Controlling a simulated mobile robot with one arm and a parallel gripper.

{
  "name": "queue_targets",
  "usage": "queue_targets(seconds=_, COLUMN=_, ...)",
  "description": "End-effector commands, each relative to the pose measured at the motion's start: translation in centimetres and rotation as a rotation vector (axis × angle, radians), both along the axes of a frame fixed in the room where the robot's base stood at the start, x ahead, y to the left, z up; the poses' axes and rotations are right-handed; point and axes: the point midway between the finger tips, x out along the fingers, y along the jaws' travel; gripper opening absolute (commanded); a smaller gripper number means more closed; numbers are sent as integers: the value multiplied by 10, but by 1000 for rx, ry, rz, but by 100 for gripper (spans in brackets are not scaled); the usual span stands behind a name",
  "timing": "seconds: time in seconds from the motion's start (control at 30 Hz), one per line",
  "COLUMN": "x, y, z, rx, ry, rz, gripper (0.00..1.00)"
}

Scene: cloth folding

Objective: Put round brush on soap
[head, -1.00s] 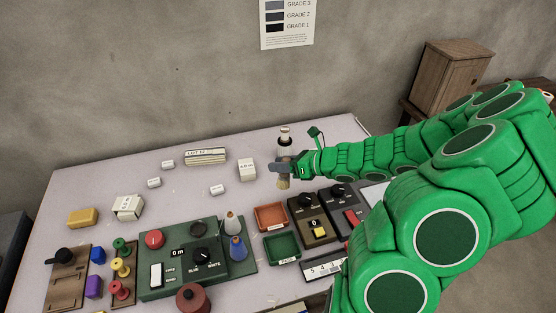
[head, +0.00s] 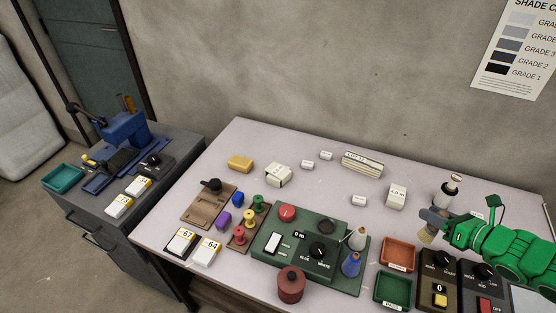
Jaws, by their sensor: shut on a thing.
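My gripper (head: 434,221) is at the right side of the table in the head view, its grey fingers shut on the round brush. The brush's pale tan bristles (head: 427,237) show just below the fingers, pointing down; the rest of it is mostly hidden by the gripper. The soap, a yellow block (head: 240,163), lies flat at the back left of the table. My gripper is far to the right of it.
Between them on the table (head: 330,185) stand a white block (head: 278,174), small white pieces, a striped stack (head: 362,163) and a box (head: 397,195). A dark-and-white bottle (head: 447,191) is behind my gripper. A green control panel (head: 305,255) and trays (head: 398,254) fill the front.

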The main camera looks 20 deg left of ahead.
Motion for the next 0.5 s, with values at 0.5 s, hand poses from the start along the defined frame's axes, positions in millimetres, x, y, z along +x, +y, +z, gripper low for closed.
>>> queue_targets(seconds=0.5, x=46, y=69, z=-9, rx=-27, ry=-33, rz=137, gripper=0)
